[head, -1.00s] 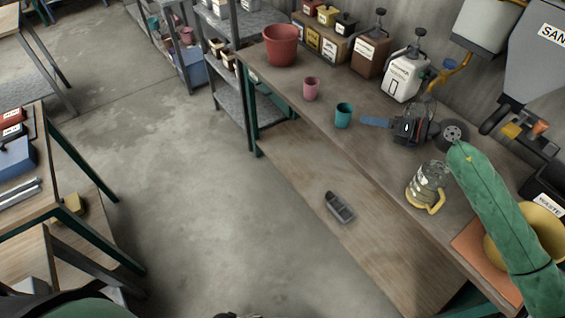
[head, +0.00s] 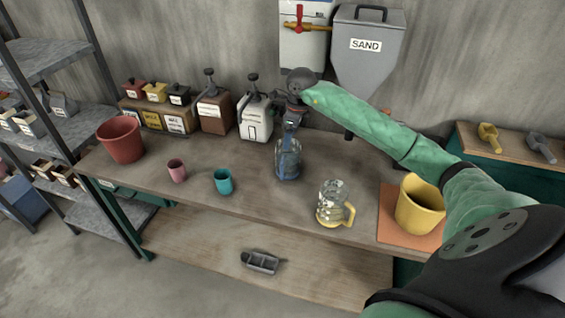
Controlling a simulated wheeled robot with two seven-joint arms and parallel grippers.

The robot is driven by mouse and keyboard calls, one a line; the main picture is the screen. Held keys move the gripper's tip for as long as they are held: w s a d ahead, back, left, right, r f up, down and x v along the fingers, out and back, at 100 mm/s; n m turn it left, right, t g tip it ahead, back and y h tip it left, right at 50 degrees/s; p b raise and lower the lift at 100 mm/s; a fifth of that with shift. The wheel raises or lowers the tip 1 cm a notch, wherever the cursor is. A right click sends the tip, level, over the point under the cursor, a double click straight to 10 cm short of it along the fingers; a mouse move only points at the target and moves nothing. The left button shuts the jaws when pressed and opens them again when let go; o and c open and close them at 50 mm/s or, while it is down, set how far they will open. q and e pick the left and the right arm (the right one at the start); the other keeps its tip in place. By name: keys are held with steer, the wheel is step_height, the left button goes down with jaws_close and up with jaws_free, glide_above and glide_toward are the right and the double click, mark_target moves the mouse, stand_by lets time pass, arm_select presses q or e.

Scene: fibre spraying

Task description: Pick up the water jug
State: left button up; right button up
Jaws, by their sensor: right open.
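The water jug (head: 329,199) is clear glass with a yellow base and a yellow handle on its right side. It stands upright on the wooden workbench (head: 255,198), near the front edge. My right gripper (head: 288,172) points down, left of and behind the jug, clearly apart from it. Its blue fingers overlap in this view; it is open and holds nothing that I can see. My left gripper is not in view.
A yellow pot (head: 417,207) on an orange mat (head: 392,232) stands right of the jug. Teal (head: 223,182) and pink (head: 177,171) cups and a red pot (head: 121,140) stand left. White (head: 256,118) and brown dispensers line the back. A sand hopper (head: 368,58) hangs above.

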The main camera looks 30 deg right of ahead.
glide_above(284, 159)
step_height(284, 159, down, 5)
steer(key=shift+s+d+f+b, duration=0.25)
steer(key=shift+s+f+b, duration=0.15)
steer(key=shift+f, duration=0.3)
steer(key=f, duration=0.3)
steer(key=f+b, duration=0.1)
steer(key=f, duration=0.1)
steer(key=shift+w+a, duration=0.25)
steer(key=shift+w, duration=0.15)
steer(key=shift+f, duration=0.1)
steer(key=shift+c, duration=0.4)
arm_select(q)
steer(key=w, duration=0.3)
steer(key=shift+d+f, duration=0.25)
arm_select(e)
steer(key=c, duration=1.4)
